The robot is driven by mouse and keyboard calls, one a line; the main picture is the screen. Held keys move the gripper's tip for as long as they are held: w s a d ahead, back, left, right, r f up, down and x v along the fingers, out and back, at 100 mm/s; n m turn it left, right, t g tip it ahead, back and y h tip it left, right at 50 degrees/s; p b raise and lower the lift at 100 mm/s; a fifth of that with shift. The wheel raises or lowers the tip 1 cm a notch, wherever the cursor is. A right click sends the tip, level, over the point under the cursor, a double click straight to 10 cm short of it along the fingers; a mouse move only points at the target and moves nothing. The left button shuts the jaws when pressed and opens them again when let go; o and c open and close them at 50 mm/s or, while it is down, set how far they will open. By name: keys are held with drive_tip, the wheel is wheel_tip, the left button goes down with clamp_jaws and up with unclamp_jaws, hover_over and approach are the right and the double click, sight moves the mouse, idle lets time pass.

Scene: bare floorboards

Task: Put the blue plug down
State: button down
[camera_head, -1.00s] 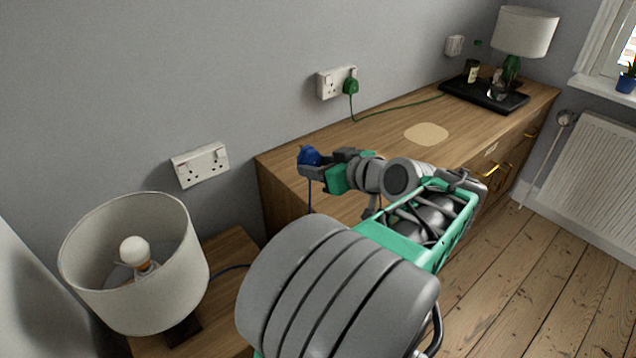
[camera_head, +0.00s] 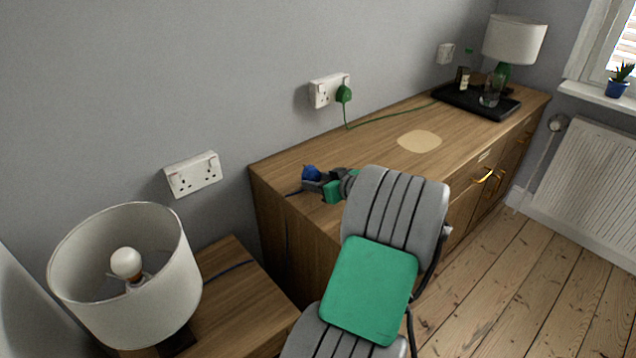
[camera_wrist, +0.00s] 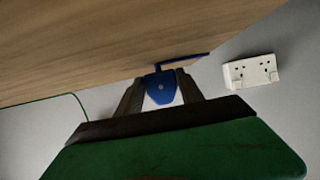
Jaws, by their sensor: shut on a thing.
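The blue plug (camera_head: 311,173) is held in my gripper (camera_head: 314,180) over the near left end of the wooden sideboard (camera_head: 345,155). In the wrist view the blue plug (camera_wrist: 160,87) sits between the two dark fingers of my gripper (camera_wrist: 161,88), which are shut on it. Its blue cord runs off to the right there, near the edge of the wooden top (camera_wrist: 130,40). In the head view the cord hangs down the sideboard's left side. Whether the plug touches the top cannot be told.
An empty double socket (camera_head: 193,174) is on the wall at left; another socket (camera_head: 325,91) holds a green plug (camera_head: 344,94). A lamp (camera_head: 130,275) stands on a low table at left. A black tray (camera_head: 470,104) with bottle and glass is at the far end. A pale round mat (camera_head: 419,141) lies mid-top.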

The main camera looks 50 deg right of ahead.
drive_tip(key=shift+f, duration=0.1)
drive_tip(key=shift+f+b, duration=0.4)
drive_tip(key=shift+b, duration=0.1)
drive_tip(key=shift+f, duration=0.2)
